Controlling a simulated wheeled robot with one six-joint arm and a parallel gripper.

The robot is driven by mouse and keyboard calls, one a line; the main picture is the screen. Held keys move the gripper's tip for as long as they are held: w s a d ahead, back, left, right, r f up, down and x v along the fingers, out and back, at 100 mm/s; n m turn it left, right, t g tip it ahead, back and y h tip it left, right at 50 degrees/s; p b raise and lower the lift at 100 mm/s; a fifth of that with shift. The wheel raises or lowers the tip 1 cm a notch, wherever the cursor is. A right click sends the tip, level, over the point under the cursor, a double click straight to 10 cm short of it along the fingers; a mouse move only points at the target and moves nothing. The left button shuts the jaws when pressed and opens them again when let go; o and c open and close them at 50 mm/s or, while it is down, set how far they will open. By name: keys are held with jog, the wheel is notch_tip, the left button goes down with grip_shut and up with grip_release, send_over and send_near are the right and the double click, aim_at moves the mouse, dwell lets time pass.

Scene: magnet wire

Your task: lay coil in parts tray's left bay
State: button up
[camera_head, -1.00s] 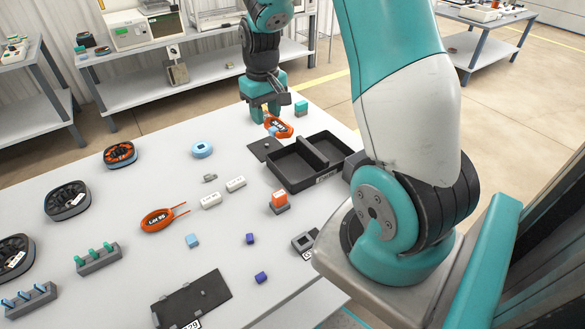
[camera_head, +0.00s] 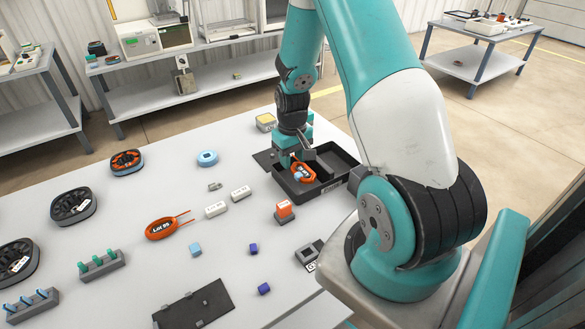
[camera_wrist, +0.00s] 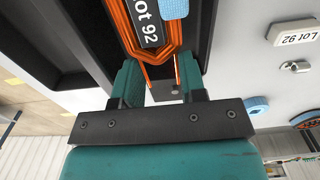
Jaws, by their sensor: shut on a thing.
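The coil (camera_head: 310,174) is an orange wire loop with a black label and a light blue piece on it. In the wrist view the coil (camera_wrist: 127,33) reads "Lot 92", and its wire ends run back between my fingers. My gripper (camera_head: 293,165) is shut on the coil, pointing down into the left bay of the black parts tray (camera_head: 305,195). My fingers also show in the wrist view (camera_wrist: 160,82). The coil is between the bay's dark walls; I cannot tell whether it touches the floor. My arm hides part of the tray.
Another orange coil (camera_head: 160,230), marked Lot 95, lies left on the table. White blocks (camera_head: 240,193), an orange-topped block (camera_head: 284,209) and a blue ring (camera_head: 207,158) lie nearby. A dark flat plate (camera_head: 195,308) lies at the front.

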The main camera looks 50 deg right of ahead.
aim_at(292, 168)
jog(key=shift+f, duration=1.95)
jog(key=shift+f, duration=0.2)
jog(key=o, duration=1)
jog(key=shift+r, duration=0.1)
jog(key=shift+c, duration=0.2)
jog(key=shift+r, duration=0.1)
